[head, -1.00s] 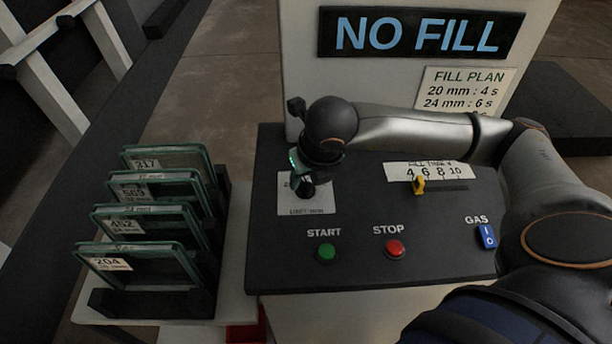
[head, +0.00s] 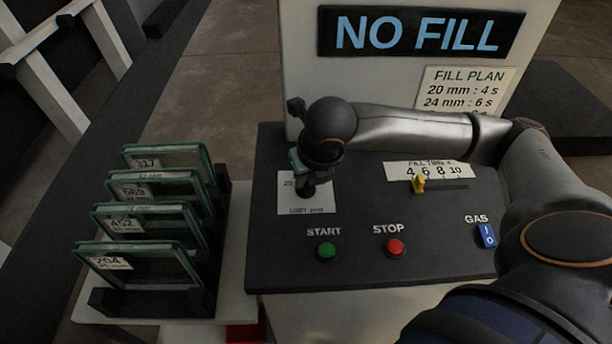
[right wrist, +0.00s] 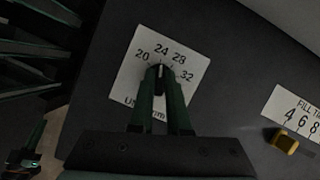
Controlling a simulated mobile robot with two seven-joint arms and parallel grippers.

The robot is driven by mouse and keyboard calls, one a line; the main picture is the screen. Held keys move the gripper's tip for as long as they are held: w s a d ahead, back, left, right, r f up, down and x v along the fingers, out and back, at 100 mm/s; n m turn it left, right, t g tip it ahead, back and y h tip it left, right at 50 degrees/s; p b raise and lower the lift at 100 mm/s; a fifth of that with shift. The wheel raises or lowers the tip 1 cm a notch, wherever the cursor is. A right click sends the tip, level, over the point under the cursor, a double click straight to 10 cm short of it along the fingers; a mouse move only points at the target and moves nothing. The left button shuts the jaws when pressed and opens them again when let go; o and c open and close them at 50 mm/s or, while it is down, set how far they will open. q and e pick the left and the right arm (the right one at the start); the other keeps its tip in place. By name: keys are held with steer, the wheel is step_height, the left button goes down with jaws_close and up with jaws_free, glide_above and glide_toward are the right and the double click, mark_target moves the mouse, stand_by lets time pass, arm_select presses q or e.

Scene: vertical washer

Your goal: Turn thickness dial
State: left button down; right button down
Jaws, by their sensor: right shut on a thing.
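The thickness dial (right wrist: 161,71) is a small dark knob with a pale mark, on a white label (right wrist: 186,91) reading 20, 24, 28 and 32. Its mark seems to point near 24 in the right wrist view. My right gripper (right wrist: 162,90) is shut on the dial, with one finger on each side, and hides much of it. In the head view my right gripper (head: 309,188) points down onto the label (head: 318,206), and the dial is mostly hidden there. My left gripper is not in view.
The black panel (head: 360,265) also has a green START button (head: 326,250), a red STOP button (head: 396,248), a blue GAS switch (head: 487,235) and a yellow fill-time slider (head: 419,184). Several glass panes (head: 150,265) stand in a rack at left. A NO FILL sign (head: 420,33) is behind.

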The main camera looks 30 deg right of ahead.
steer(key=shift+f+n+b, duration=0.2)
steer(key=shift+n+b, duration=0.1)
steer(key=shift+b, duration=0.55)
steer(key=n+y+b, duration=0.1)
steer(key=n+b, duration=0.2)
steer(key=b, duration=0.2)
steer(key=shift+d+n+y, duration=0.1)
steer(key=shift+n+y, duration=0.2)
steer(key=shift+y, duration=0.1)
steer(key=shift+n+y+b, duration=0.3)
steer(key=shift+n+b, duration=0.4)
steer(key=shift+r+n, duration=0.1)
steer(key=shift+n, duration=0.2)
steer(key=shift+n+y+b, duration=0.3)
steer(key=shift+n+b, duration=0.2)
steer(key=shift+b, duration=0.05)
steer(key=shift+r+n, duration=0.1)
steer(key=shift+n, duration=0.3)
